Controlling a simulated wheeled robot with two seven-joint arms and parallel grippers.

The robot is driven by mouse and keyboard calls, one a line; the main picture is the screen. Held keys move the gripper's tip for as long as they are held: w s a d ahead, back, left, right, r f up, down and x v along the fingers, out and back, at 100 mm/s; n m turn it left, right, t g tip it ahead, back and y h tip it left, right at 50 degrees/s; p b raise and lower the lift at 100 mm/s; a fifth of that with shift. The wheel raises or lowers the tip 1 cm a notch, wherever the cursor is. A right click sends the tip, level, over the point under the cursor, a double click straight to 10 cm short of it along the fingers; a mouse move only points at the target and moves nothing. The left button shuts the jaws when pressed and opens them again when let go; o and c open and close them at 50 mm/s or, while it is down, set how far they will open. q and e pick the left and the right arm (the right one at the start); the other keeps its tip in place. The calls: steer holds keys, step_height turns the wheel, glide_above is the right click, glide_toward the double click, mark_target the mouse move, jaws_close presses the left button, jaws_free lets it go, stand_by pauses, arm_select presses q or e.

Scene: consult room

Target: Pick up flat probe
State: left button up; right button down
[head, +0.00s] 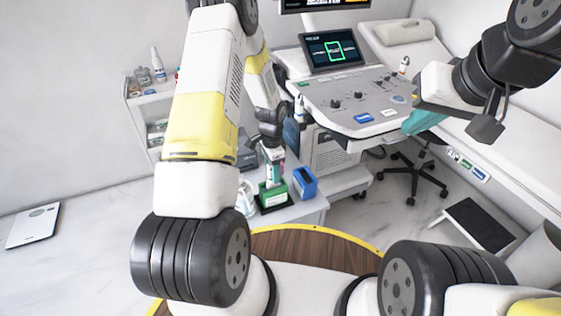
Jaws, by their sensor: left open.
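My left gripper (270,143) is open and points down, just above an upright white and teal item (275,170). That item stands in a green holder (272,194) on a low surface, and its top is partly hidden by the gripper. It may be the flat probe, but I cannot tell for sure. A blue holder (305,183) stands just to the right of it. My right gripper (485,125) is at the upper right, over the exam bed side, far from the holders. I cannot tell how far its fingers are apart.
An ultrasound console (345,125) with a screen (333,49) stands behind the holders. A white shelf cart (135,110) is at the left. A wheeled stool (410,172) and an exam bed (500,150) are at the right.

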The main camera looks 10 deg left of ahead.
arm_select(q)
jaws_close()
stand_by(0.3)
